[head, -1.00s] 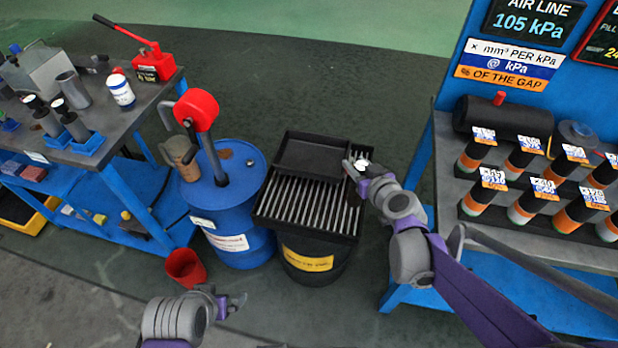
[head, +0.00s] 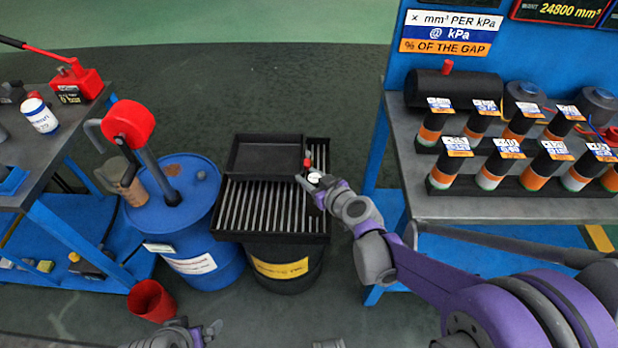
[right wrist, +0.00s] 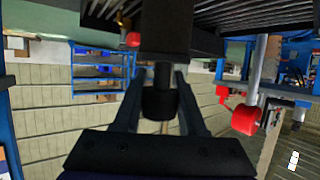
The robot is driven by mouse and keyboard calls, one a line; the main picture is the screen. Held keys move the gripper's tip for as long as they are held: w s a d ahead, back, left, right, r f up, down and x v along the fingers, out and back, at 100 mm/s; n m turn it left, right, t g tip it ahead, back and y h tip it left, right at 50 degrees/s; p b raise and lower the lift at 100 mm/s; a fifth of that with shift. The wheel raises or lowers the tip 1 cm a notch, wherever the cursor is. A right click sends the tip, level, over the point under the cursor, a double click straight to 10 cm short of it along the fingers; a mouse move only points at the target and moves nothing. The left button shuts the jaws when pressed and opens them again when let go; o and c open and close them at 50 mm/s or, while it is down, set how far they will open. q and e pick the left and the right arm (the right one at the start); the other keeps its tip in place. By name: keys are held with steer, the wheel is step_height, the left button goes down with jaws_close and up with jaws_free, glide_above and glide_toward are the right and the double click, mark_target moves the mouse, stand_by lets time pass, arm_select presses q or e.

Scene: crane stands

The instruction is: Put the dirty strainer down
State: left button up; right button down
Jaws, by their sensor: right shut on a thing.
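My right gripper (head: 308,183) is at the right side of the slatted black rack on the dark drum, in the head view. In the right wrist view its two fingers (right wrist: 160,115) are closed on a dark cylindrical stem (right wrist: 162,90) below a larger dark block (right wrist: 165,30). I take this held thing to be the strainer; in the head view only a small red tip (head: 307,163) and a pale round part (head: 315,178) show at the fingers. Whether it touches the rack (head: 230,232) I cannot tell. My left gripper (head: 206,332) is low in the head view, empty, fingers apart.
A black tray (head: 265,155) lies at the rack's back. A blue drum (head: 205,265) with a red-headed pump (head: 130,125) stands left, a red bucket (head: 152,300) before it. A bench (head: 420,205) with several labelled cylinders stands right. The floor behind is clear.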

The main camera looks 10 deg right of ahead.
steer(key=shift+r, duration=0.1)
steer(key=shift+c, duration=2.4)
jaws_free()
